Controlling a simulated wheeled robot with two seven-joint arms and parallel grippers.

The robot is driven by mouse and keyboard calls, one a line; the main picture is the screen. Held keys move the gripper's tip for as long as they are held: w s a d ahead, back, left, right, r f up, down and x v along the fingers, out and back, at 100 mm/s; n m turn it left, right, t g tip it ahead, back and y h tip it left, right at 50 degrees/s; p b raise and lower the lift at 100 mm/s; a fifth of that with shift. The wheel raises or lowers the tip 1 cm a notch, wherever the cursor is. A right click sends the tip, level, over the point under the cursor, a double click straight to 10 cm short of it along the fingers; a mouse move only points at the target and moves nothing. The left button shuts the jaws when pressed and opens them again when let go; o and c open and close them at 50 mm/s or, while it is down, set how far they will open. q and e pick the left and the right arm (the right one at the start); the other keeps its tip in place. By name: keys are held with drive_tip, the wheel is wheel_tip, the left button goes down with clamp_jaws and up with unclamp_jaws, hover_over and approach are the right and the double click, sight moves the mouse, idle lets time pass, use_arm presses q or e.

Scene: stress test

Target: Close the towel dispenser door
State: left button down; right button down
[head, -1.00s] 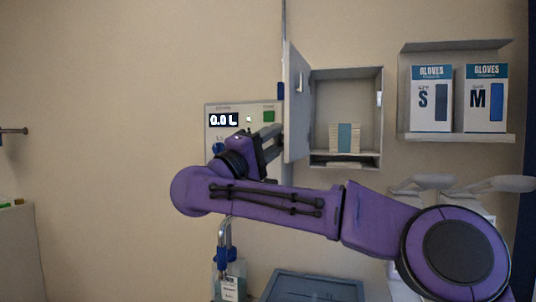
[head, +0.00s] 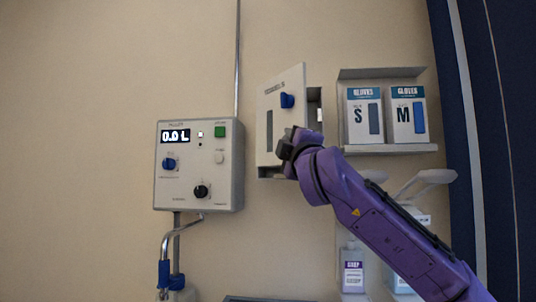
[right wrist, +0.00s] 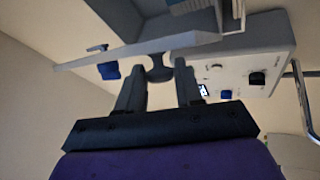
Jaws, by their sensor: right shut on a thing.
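The towel dispenser door (head: 288,80) is a pale grey panel with a blue knob (head: 287,101) and a dark slot. It stands partly open in the head view, with a gap at its right side where the cabinet's side (head: 315,105) shows. My right gripper (head: 288,148) is at the door's lower right. In the right wrist view its fingers (right wrist: 158,88) are on either side of a dark rounded piece (right wrist: 159,70) at the edge of the door (right wrist: 120,52), and are shut on it. My left gripper is out of view.
A grey control box (head: 200,185) with a display and knobs hangs left of the dispenser. A shelf (head: 388,149) with two glove boxes is close on the right. Soap bottles (head: 352,275) stand below. The wall at far left is clear.

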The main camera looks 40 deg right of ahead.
drive_tip(key=shift+s+d+n+t+y+b, duration=0.1)
drive_tip(key=shift+d+n+t+y+b, duration=0.4)
drive_tip(key=shift+d+y, duration=0.6)
drive_tip(key=shift+a, duration=0.1)
drive_tip(key=c, duration=0.7)
unclamp_jaws()
drive_tip(key=shift+c, duration=0.2)
drive_tip(key=b+v, duration=0.4)
drive_tip(key=v, duration=0.6)
drive_tip(key=shift+s+b, duration=0.25)
drive_tip(key=shift+b, duration=0.1)
drive_tip(key=shift+a, duration=0.1)
